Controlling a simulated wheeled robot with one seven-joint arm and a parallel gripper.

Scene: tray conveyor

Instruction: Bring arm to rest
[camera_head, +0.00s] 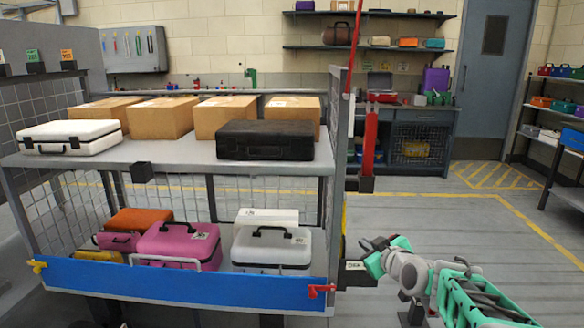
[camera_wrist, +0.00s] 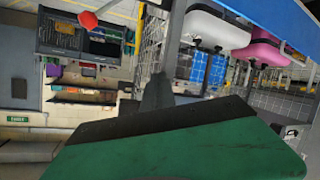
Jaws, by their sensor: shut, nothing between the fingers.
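My arm (camera_head: 470,292) reaches in from the lower right of the head view, green and grey. My gripper (camera_head: 370,245) is at its left end, just right of the cart's right end post. Its fingers are small and dark in this view; it is shut and holds nothing. A green and black surface fills the lower middle of the wrist view and hides much of what is behind it.
The two-level cart (camera_head: 190,160) holds a white case (camera_head: 70,137), a black case (camera_head: 265,140) and several cardboard boxes above. A pink case (camera_head: 178,245) and a grey-white case (camera_head: 271,249) sit below, behind a blue front panel (camera_head: 185,283). Open floor (camera_head: 440,225) lies right.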

